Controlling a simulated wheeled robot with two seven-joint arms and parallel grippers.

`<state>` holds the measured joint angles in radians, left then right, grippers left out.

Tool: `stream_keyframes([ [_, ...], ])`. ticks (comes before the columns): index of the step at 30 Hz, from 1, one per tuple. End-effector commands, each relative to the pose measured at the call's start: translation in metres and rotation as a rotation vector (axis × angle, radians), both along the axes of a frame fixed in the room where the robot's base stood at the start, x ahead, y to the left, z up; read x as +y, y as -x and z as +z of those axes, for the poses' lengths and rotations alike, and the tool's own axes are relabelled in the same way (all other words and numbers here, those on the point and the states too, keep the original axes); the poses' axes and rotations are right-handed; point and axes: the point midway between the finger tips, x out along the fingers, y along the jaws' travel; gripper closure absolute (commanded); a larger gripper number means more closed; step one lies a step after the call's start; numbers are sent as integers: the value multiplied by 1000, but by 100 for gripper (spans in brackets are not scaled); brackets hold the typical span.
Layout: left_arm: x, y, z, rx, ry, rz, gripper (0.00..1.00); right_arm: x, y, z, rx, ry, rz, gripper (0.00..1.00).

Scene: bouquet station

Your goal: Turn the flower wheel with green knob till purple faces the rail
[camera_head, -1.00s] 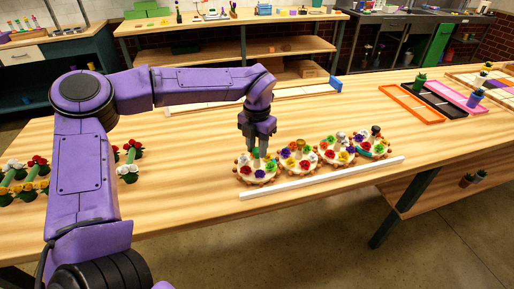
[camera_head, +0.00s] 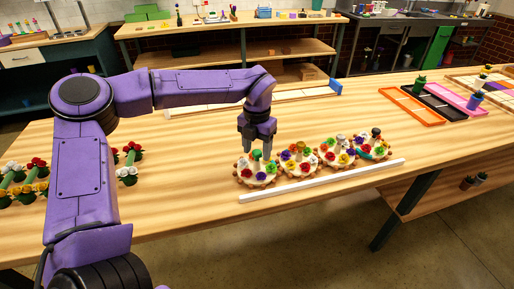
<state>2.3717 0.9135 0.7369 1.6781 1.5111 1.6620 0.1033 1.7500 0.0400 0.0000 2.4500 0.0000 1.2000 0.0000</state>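The flower wheel with the green knob (camera_head: 256,155) is the leftmost in a row of round wheels. Its rim (camera_head: 240,180) carries small flowers in several colours. The white rail (camera_head: 320,181) runs along the front of the wheels. My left gripper (camera_head: 256,154) points down over this wheel, with its fingers spread apart on either side of the green knob. My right gripper is out of view.
More flower wheels stand close to the right (camera_head: 299,158). Bunched flowers on green stems (camera_head: 127,165) lie left, partly behind my arm. An orange tray (camera_head: 412,106) and other trays lie at the back right. The table between is clear.

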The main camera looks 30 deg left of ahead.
Motion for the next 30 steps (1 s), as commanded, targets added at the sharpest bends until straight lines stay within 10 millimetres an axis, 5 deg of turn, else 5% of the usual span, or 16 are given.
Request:
stream_keyframes([
  [5,0,0,5,0,0,0,43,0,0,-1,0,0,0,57],
  [18,0,0,95,-3,-1,1,43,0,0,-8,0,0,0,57],
  [30,0,0,105,0,0,0,43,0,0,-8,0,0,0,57],
])
